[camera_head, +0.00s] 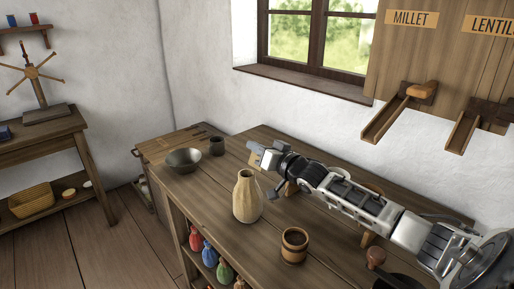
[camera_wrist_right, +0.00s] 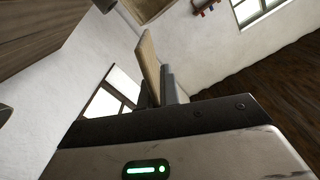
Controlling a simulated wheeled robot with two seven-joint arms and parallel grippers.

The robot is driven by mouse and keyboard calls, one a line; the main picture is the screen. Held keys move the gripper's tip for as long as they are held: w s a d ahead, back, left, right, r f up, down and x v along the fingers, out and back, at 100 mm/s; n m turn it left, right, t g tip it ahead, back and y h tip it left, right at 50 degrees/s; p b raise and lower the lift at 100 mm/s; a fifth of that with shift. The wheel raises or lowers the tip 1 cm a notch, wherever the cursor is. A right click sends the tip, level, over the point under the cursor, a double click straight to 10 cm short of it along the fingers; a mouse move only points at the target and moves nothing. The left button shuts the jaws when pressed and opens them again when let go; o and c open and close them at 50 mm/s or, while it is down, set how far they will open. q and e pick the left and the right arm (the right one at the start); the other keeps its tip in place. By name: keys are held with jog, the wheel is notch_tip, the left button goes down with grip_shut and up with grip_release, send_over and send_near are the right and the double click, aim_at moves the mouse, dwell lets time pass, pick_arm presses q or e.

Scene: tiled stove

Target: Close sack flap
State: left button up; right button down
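No open sack flap can be made out. A cream, narrow-necked vessel or sack (camera_head: 247,196) stands upright on the wooden table; I cannot tell which it is. My right gripper (camera_head: 262,154) is above the table, behind and slightly right of it, apart from it. In the right wrist view, a flat tan piece (camera_wrist_right: 148,62) stands between the grey fingers (camera_wrist_right: 158,88) and reaches past their tips; they look shut on it. Small tied sacks in red (camera_head: 195,238), blue (camera_head: 209,253) and green (camera_head: 224,271) sit on the shelf under the table. My left gripper is not in view.
A metal bowl (camera_head: 184,160) and a dark cup (camera_head: 217,146) stand at the table's far left. A brown mug (camera_head: 294,246) stands near the front edge. Wooden chutes (camera_head: 386,120) hang on the wall at right. Bare tabletop shows left of the vessel.

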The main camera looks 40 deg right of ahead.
jog(key=c, duration=1.6)
grip_release()
jog(key=shift+s+f, duration=0.1)
jog(key=shift+s, duration=0.45)
jog(key=s, duration=0.5)
jog(key=s+d, duration=0.1)
jog(key=s, duration=0.8)
jog(key=shift+s+d, duration=0.15)
jog(key=shift+s, duration=0.25)
